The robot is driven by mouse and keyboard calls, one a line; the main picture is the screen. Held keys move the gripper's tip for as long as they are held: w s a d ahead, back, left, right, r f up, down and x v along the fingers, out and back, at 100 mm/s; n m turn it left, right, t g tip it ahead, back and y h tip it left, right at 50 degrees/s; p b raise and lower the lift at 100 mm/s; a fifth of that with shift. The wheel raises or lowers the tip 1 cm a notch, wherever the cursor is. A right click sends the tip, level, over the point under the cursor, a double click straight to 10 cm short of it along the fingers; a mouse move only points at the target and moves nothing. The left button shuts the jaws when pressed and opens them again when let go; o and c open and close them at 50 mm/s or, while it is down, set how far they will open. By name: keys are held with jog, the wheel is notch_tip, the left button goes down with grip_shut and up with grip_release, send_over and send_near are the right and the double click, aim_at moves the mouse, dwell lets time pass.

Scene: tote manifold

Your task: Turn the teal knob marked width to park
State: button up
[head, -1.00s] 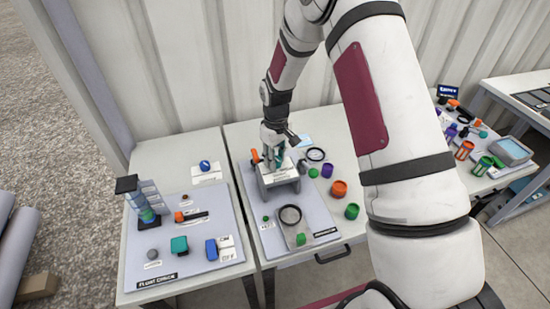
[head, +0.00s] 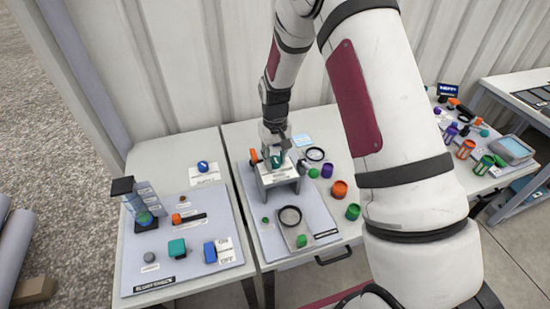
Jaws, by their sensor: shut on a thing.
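The teal knob (head: 277,160) sits on top of a small white raised stand (head: 277,176) on the grey board of the middle table. My gripper (head: 277,153) points down over the stand, with its fingers at the teal knob. It is shut on the knob, though the fingers are small here and partly merge with it. The white label on the stand is too small to read, so I cannot tell which mark the knob points at.
An orange part (head: 254,157) stands close at the left of my gripper. The corrugated wall is close behind.

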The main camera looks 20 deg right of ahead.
jog(key=o, duration=1.1)
jog(key=shift+o, duration=0.2)
jog(key=shift+r, duration=0.1)
notch_tip(320, 180, up, 12)
notch_tip(320, 180, up, 9)
jog(key=t, duration=0.1)
send_over(275, 159)
jog(key=s, duration=0.5)
jog(key=s+r+t, duration=0.3)
jog(key=s+r, duration=0.9)
jog(key=s, duration=0.2)
jog(key=s+m+t, duration=0.1)
jog(key=s, duration=0.9)
jog(key=shift+s+r+t, duration=0.3)
